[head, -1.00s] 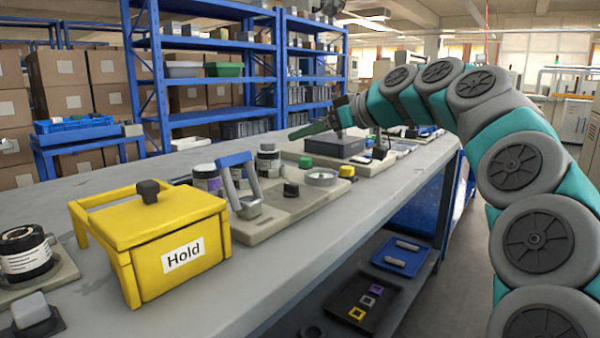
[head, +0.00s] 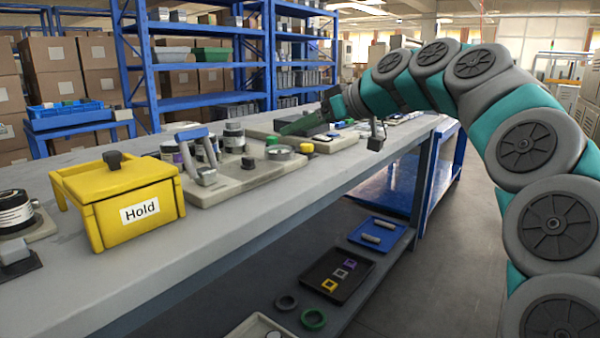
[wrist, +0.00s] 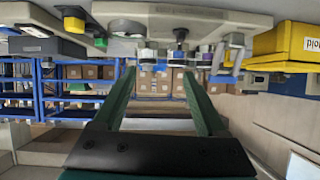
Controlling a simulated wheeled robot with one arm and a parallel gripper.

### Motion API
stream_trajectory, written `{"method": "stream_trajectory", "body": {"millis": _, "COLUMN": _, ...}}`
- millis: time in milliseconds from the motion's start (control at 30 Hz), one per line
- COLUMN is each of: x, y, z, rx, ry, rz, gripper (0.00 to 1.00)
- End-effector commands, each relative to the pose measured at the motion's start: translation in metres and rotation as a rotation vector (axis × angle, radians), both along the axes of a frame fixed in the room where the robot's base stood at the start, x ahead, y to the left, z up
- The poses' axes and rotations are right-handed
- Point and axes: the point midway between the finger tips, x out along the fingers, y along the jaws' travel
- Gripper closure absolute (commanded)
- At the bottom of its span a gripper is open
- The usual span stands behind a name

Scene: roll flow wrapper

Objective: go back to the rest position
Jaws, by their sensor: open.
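My gripper (head: 305,124) shows in the head view at the end of my arm, above the far part of the grey workbench (head: 250,217). Its two long green fingers are spread apart in the wrist view (wrist: 159,75), with nothing between them. The wrist picture appears upside down, with the bench items along its top edge. No object is held.
A yellow box marked Hold (head: 117,200) stands on the bench, beside a beige fixture plate (head: 240,182) with jars and a blue-handled clamp. A black tray (head: 352,287) and blue tray (head: 375,236) lie below. Blue shelving (head: 195,96) stands behind; the right-hand floor is clear.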

Motion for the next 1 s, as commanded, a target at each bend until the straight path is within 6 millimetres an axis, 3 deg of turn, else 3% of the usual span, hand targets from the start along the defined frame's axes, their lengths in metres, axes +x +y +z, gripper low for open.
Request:
{"method": "stream_trajectory", "body": {"millis": 333, "x": -0.055, "y": 0.016, "z": -0.040, "rx": -0.077, "ry": 0.167, "rz": -0.003, "gripper": 0.26}}
{"method": "stream_trajectory", "body": {"millis": 567, "x": -0.123, "y": 0.015, "z": -0.102, "rx": -0.191, "ry": 0.370, "rz": -0.059, "gripper": 0.26}}
{"method": "stream_trajectory", "body": {"millis": 767, "x": -0.196, "y": -0.007, "z": -0.170, "rx": -0.318, "ry": 0.574, "rz": -0.175, "gripper": 0.26}}
{"method": "stream_trajectory", "body": {"millis": 1000, "x": -0.295, "y": -0.062, "z": -0.254, "rx": -0.471, "ry": 0.831, "rz": -0.397, "gripper": 0.26}}
